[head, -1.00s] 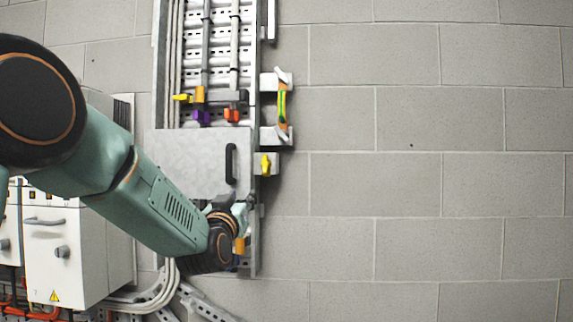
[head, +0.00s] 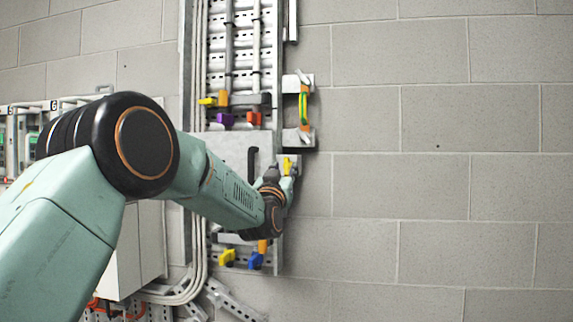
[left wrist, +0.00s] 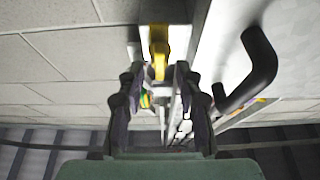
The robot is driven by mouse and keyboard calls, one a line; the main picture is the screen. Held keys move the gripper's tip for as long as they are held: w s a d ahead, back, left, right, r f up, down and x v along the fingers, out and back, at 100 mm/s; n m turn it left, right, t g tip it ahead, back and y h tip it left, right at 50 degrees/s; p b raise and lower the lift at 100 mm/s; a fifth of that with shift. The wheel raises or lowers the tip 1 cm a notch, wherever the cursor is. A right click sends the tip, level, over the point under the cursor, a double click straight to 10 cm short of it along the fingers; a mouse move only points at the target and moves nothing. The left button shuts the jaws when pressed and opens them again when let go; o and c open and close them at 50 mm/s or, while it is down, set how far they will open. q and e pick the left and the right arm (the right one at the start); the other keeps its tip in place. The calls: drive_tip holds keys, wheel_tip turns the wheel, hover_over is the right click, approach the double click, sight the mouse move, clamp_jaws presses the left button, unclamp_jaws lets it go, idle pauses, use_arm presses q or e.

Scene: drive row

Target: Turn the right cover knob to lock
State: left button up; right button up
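The right cover knob, a yellow lever (head: 287,163), sits on a small grey bracket at the right edge of the grey metal cover (head: 228,146). My left gripper (head: 288,181) is close to it, just below, and partly hides the bracket. In the left wrist view the yellow knob (left wrist: 159,48) shows upright, straight ahead between the two fingertips. My left gripper (left wrist: 158,70) is open there, one finger to each side. Whether either finger touches the knob cannot be told. My right gripper is not in view.
The cover's black handle (left wrist: 248,72) stands out close to the right finger. Above are yellow, purple and red knobs (head: 225,118) and a green-yellow strap (head: 304,107). Below my arm are a yellow knob (head: 227,257) and a blue knob (head: 256,261). Bare block wall lies to the right.

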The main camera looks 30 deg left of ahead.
use_arm(q)
drive_tip(key=shift+w+d+r, duration=0.3)
drive_tip(key=shift+w+d, duration=0.05)
drive_tip(key=shift+w, duration=0.15)
drive_tip(key=shift+s+a+f, duration=0.1)
drive_tip(key=shift+s+a, duration=0.05)
drive_tip(key=shift+a, duration=0.8)
drive_tip(key=shift+w+d, duration=0.25)
drive_tip(key=shift+d, duration=0.5)
drive_tip(key=c, duration=0.5)
drive_tip(key=shift+c, duration=0.6)
drive_tip(key=shift+s+a, duration=0.1)
drive_tip(key=shift+a, duration=0.35)
clamp_jaws()
drive_tip(key=shift+d, duration=0.3)
drive_tip(key=shift+a, duration=0.1)
